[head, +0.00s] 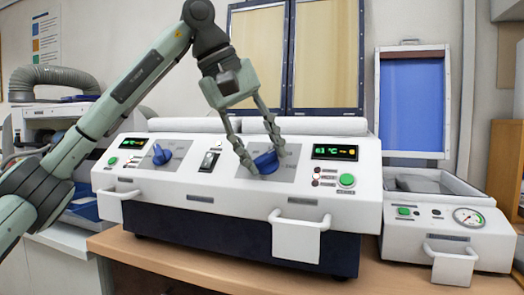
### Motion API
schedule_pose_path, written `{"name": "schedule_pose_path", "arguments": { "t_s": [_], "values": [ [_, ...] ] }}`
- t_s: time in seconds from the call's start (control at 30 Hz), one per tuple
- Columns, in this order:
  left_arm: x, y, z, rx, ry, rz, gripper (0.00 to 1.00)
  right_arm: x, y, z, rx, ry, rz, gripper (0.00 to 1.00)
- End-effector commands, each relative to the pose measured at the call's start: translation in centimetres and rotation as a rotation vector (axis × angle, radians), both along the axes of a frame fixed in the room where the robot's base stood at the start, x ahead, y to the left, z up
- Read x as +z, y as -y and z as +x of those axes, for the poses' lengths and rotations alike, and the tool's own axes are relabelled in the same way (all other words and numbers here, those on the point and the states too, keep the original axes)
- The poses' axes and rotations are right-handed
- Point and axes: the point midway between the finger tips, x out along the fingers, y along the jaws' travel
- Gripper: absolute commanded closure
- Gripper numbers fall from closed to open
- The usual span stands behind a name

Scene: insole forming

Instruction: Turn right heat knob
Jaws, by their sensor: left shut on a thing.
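A white two-station heating machine (230,216) stands on the wooden table. Its right heat knob (266,163) is blue and sits on a grey panel. My left gripper (262,168) reaches down from above with its fingers around this knob and is shut on it, covering part of it. The left heat knob (161,155) is blue, and nothing touches it. The right display (334,152) shows green digits that look like 63 °C. The left display (132,143) is also lit. My right gripper is not in view.
A white unit with a pressure gauge (468,217) and a raised blue lid (411,104) stands at the right. White front handles (298,238) stick out from the machine. A grey hose (54,79) lies at the back left. The wooden table (190,276) is bare along its front.

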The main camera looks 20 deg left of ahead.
Motion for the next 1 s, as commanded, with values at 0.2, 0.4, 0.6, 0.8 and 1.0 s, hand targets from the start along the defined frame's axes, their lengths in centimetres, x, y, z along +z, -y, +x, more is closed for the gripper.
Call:
{"name": "schedule_pose_path", "arguments": {
  "t_s": [0.2,0.4,0.6,0.8,1.0],
  "values": [
    [0.0,0.0,0.0,0.000,0.001,0.001,0.90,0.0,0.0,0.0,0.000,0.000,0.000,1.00],
    [0.0,0.0,0.0,0.001,0.000,0.000,0.41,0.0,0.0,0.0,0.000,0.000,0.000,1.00],
    [0.0,0.0,0.0,0.001,0.000,0.000,0.40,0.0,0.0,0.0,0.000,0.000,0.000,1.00],
    [0.7,-0.2,-0.2,0.001,0.002,-0.002,0.40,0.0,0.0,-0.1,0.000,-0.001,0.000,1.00],
    [3.9,-1.3,-1.5,0.002,0.004,-0.002,0.40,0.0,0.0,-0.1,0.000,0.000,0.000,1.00]
  ]
}}
